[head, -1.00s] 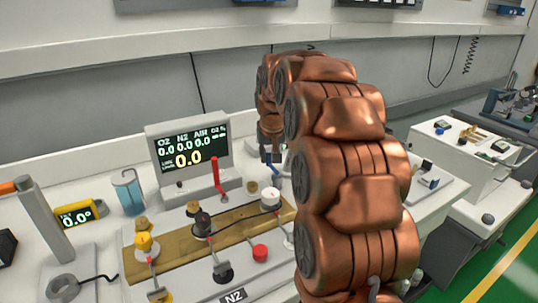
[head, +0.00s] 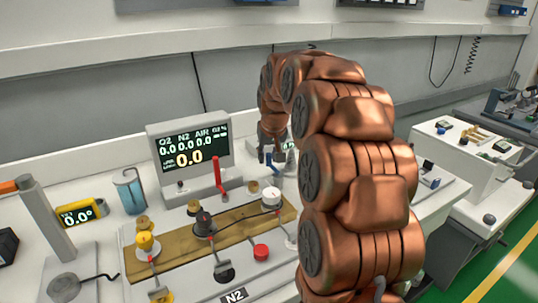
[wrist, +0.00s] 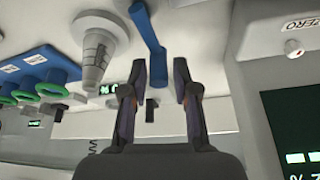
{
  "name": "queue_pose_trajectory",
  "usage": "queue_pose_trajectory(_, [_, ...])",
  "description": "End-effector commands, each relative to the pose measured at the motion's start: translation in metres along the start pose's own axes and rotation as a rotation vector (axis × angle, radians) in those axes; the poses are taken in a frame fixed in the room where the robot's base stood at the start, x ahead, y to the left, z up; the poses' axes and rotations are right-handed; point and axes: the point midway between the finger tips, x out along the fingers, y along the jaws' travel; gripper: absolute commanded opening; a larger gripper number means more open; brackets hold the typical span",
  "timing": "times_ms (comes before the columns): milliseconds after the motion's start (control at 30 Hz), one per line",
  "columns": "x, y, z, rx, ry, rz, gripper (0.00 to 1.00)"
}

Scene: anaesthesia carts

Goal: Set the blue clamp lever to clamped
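The blue clamp lever (wrist: 148,32) shows in the wrist view as a slanted blue bar at the top, just beyond my fingertips and nearer the left finger. In the head view a small blue part, apparently the lever (head: 276,168), shows just below my gripper (head: 270,155).
A red lever (head: 218,178) stands left of my gripper, before the gas display (head: 190,150). A brass panel with knobs (head: 175,243) lies in front. In the wrist view a graduated cone (wrist: 95,55) and blue holder (wrist: 40,72) are left, a screen (wrist: 290,130) right.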

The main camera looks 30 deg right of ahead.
Motion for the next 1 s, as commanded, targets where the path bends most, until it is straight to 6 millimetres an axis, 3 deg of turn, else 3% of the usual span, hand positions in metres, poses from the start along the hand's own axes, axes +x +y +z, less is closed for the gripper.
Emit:
queue_pose_trajectory(100, [0.000, 0.000, 0.000, 0.000, 0.000, 0.000, 0.43])
queue_pose_trajectory(533, [-0.010, 0.000, -0.001, 0.001, 0.002, 0.000, 0.43])
queue_pose_trajectory(1000, [-0.093, 0.000, -0.001, 0.001, 0.005, 0.000, 0.43])
